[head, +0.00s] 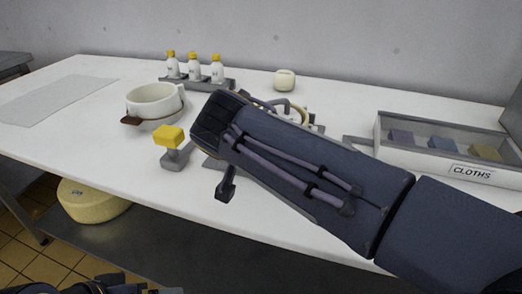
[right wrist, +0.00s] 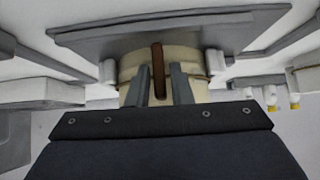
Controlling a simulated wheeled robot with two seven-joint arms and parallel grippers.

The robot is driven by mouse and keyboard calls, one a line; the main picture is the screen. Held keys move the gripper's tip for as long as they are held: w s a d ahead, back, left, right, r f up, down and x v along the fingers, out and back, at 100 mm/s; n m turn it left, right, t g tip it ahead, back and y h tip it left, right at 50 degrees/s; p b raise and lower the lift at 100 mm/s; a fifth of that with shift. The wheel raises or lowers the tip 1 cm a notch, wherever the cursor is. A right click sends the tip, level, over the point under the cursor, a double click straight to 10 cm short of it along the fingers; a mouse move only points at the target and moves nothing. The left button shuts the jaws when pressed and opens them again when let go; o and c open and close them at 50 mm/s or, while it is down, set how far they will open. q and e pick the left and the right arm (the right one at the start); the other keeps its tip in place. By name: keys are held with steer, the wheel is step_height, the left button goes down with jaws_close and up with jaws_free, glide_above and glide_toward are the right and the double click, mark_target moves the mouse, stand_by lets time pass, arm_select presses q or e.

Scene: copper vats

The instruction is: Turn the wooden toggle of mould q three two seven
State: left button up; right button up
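The mould is a cream round body (right wrist: 125,68) held in a grey frame in the right wrist view. Its brown wooden toggle (right wrist: 158,68) stands upright in that picture. My right gripper (right wrist: 161,85) is open, with one grey finger on each side of the toggle and a gap showing on both sides. In the head view the mould (head: 291,114) is mostly hidden behind my right arm, and the toggle is hidden. No mould label is readable. Dark parts of my left arm (head: 105,284) show at the bottom left edge; its fingers are unclear.
A white cup (head: 153,101), a yellow-topped grey stand (head: 168,137) and a rack of bottles (head: 194,70) are left of my right arm. A cloths box (head: 455,171) is on the right. A cheese wheel (head: 92,202) lies below the worktop (head: 105,140).

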steer(key=shift+o, duration=1.2)
steer(key=p+v, duration=0.2)
steer(key=v, duration=0.5)
steer(key=shift+s+r, duration=0.2)
steer(key=shift+s, duration=0.1)
steer(key=shift+a, duration=0.1)
